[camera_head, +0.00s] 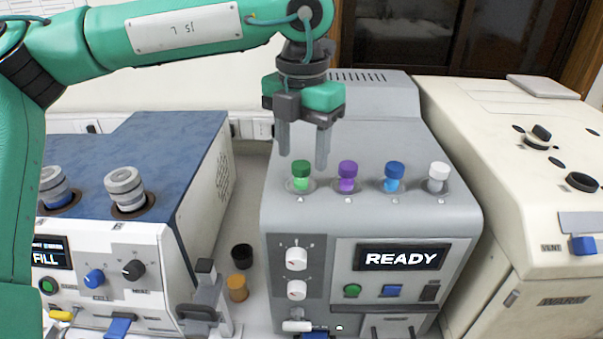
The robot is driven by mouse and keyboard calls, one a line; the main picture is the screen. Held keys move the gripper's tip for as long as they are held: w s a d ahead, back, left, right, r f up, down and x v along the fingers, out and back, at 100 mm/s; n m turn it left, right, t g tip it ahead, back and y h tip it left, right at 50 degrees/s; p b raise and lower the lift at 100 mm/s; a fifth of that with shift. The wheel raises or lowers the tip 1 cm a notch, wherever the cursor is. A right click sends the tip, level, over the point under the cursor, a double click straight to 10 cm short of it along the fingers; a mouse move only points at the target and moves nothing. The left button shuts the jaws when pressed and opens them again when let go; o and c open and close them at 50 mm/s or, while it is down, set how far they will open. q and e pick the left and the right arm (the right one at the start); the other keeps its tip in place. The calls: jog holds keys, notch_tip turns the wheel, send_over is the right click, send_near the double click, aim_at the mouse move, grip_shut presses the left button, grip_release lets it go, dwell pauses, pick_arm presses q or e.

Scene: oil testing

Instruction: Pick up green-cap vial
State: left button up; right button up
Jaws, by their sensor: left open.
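The green-cap vial (301,175) stands upright in the leftmost slot on the sloped top of the grey machine (400,214). My left gripper (303,162) comes in from the left on a green arm and points down over this vial. Its two fingers are open, with a gap between them. The fingertips are close to the cap's height; whether they are around the cap or behind it I cannot tell. Nothing is held. My right gripper is not in view.
Purple (347,176), blue (394,177) and white (438,177) capped vials stand in a row to the right. A blue-topped machine (150,140) stands left, a cream machine (500,130) right. A black cup (242,256) and an amber jar (237,287) sit between the left machines.

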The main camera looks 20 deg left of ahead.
aim_at(301, 164)
pick_arm(q)
jog(key=shift+w+a+f+p, duration=0.15)
jog(key=shift+f+p, duration=0.35)
jog(key=shift+f, duration=1.15)
jog(key=c, duration=1)
jog(key=shift+r, duration=0.1)
jog(key=shift+c, duration=0.2)
